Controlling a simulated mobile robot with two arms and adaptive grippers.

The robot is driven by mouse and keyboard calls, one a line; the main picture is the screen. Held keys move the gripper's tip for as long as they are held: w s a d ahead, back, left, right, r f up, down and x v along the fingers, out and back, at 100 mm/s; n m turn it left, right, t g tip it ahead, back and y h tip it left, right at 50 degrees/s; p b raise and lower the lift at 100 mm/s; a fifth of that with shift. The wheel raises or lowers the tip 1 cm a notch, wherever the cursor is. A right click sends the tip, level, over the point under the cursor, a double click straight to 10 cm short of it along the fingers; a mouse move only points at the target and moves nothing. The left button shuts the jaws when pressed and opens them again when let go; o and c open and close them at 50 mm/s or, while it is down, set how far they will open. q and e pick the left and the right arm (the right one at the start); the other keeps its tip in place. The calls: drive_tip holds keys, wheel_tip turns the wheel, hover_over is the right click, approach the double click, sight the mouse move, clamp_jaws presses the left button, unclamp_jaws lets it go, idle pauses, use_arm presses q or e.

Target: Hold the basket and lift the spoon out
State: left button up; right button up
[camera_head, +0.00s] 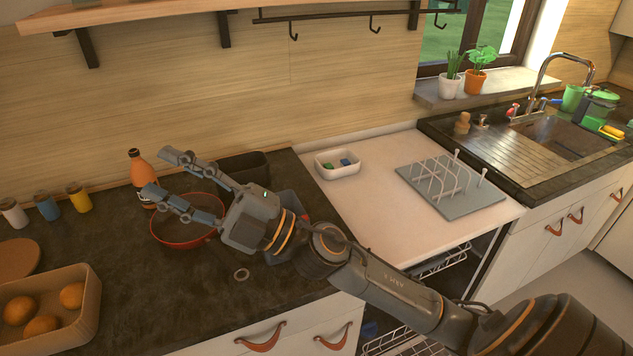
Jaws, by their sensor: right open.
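My right gripper (157,173) reaches in from the lower right, its two fingers spread open and pointing left, over the dark counter by an orange bottle (142,172) and a red-rimmed pan (180,235). Nothing is seen between the fingers. A blue-grey container (293,203) stands behind my gripper's body and is mostly hidden; it may be the basket, but I cannot tell. A dark box (247,165) stands just behind it at the wall. I cannot make out a spoon. My left gripper is not in view.
A white worktop (380,205) holds a small white tray (324,172) and a grey drying rack (470,205). Wire racks (443,262) show below its edge. A crate of oranges (75,318) stands at lower left. The front dark counter is mostly clear.

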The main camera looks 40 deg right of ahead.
drive_tip(key=s+a+f+n+g+y, duration=0.15)
drive_tip(key=s+a+n+g, duration=0.3)
drive_tip(key=n+g, duration=0.65)
drive_tip(key=d+f+n+g+h, duration=0.2)
drive_tip(key=d+f+n+h, duration=0.1)
drive_tip(key=f+h, duration=0.55)
drive_tip(key=w+d+f+m+t+h, duration=0.15)
drive_tip(key=d+h, duration=0.45)
drive_tip(key=d, duration=0.6)
drive_tip(key=w+d+m+h, duration=0.3)
drive_tip(key=d+h, duration=0.3)
drive_tip(key=d, duration=0.6)
use_arm(q)
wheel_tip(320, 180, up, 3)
drive_tip(key=p, duration=0.3)
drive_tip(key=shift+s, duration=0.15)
use_arm(e)
drive_tip(key=shift+n, duration=0.25)
drive_tip(key=x, duration=1.3)
drive_tip(key=shift+w+f, duration=0.1)
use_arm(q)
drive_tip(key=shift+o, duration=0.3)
use_arm(e)
clamp_jaws()
